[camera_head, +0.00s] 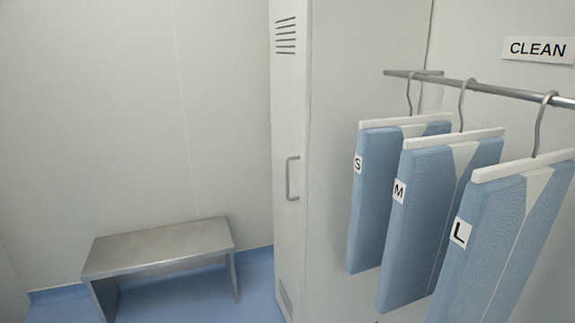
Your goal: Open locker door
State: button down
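A tall pale locker stands in the middle of the head view. Its narrow door (291,120) faces left and looks shut. The door has vent slots (286,36) at the top and another vent (286,297) near the bottom. A grey metal bar handle (292,178) is mounted upright at about the door's mid-height. My gripper is not in view, so its place relative to the handle does not show.
A metal bench (160,245) stands left of the locker against the wall. Blue garments on hangers, marked S (380,200), M (435,215) and L (500,250), hang from a rail (450,83) at right. A CLEAN sign (538,49) is above. Blue floor (190,300) shows beside the bench.

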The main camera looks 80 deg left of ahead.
aim_at(290, 20)
jog(key=u, duration=3.5)
jog(key=i, duration=1.1)
jog(key=u, duration=0.45)
jog(key=i, duration=0.7)
jog(key=z, duration=0.15)
